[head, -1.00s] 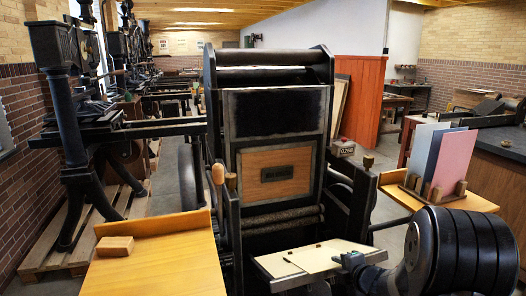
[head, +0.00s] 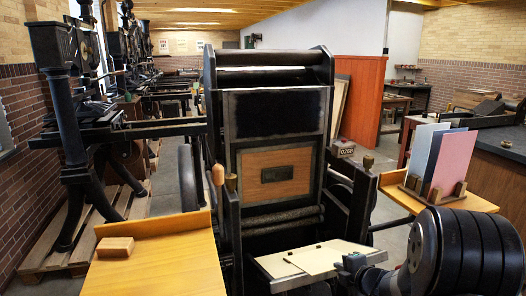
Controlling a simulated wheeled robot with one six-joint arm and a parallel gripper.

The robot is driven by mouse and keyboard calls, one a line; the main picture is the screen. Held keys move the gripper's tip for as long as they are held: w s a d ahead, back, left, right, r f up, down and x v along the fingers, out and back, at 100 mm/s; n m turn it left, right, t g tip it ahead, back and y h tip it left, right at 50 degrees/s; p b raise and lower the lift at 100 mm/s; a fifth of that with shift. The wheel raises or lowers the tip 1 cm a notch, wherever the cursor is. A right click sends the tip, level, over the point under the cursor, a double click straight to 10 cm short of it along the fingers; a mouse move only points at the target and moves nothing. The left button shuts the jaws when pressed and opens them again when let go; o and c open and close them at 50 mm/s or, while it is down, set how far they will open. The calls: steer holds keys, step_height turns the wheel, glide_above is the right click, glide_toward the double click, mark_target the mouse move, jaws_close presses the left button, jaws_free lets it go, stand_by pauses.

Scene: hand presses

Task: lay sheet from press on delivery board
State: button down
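The black hand press (head: 268,110) stands in the middle, with a wooden block and dark plate in its bed. At its front, a pale sheet (head: 312,262) lies slightly askew on the pale platen (head: 358,250), with small dark tabs at its far edge. The yellow wooden board at the lower left, which looks like the delivery board (head: 155,275), has a raised back edge and carries only a small wooden block (head: 115,247).
A wooden stand (head: 400,197) at the right holds white, blue and pink upright sheets or cards. A wooden-handled lever (head: 218,175) rises at the press's left, beside the board. Another press (head: 75,130) stands at the far left. The board's front part is clear.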

steer(key=s+d+r+p, duration=0.1)
steer(key=s+r+p, duration=0.3)
steer(key=r, duration=0.1)
steer(key=shift+s+d+r, duration=0.15)
steer(key=shift+r, duration=0.1)
stand_by(0.6)
steer(key=shift+r, duration=0.1)
stand_by(0.7)
